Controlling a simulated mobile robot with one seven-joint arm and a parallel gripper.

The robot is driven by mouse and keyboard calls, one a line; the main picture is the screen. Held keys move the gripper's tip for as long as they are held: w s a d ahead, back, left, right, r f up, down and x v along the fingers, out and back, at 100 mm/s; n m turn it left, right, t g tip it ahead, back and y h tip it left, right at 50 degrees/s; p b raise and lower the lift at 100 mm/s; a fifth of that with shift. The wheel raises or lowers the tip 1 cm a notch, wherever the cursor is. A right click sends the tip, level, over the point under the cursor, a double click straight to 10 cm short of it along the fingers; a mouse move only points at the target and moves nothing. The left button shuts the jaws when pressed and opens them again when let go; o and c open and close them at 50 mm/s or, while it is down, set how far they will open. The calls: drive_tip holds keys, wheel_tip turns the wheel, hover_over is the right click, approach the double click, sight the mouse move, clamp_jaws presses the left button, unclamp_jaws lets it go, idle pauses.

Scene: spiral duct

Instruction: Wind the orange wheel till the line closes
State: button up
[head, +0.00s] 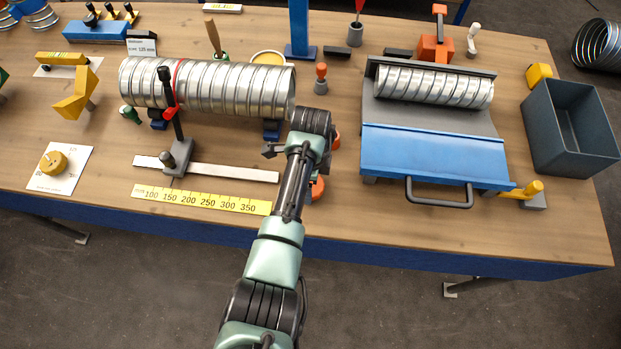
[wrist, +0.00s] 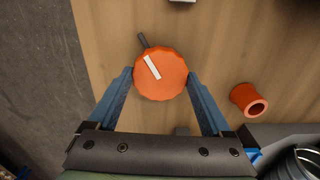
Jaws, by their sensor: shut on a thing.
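The orange wheel (wrist: 174,82) fills the space between my two blue fingers in the wrist view. My gripper (wrist: 161,76) is shut on its rim from both sides. A white line (wrist: 152,67) on the wheel's top slants to the upper left. A dark bar (wrist: 143,40) sticks out past the rim, roughly in line with that white line; whether the two meet is not clear. In the head view, my arm covers most of the wheel (head: 317,188), leaving only an orange edge. My fingertips are hidden there.
An orange hollow cylinder (wrist: 248,100) stands right of the wheel in the wrist view. A ribbed steel duct (head: 225,89) lies behind my gripper. A blue plate with a handle (head: 430,155) is to the right, with a grey bin (head: 570,130) beyond. The table's front edge is close.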

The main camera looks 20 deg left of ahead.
drive_tip(key=shift+w+r, duration=0.1)
drive_tip(key=shift+w, duration=0.05)
idle(0.3)
drive_tip(key=o, duration=1.2)
drive_tip(key=shift+c, duration=0.2)
wheel_tip(320, 180, up, 13)
drive_tip(key=b, duration=0.1)
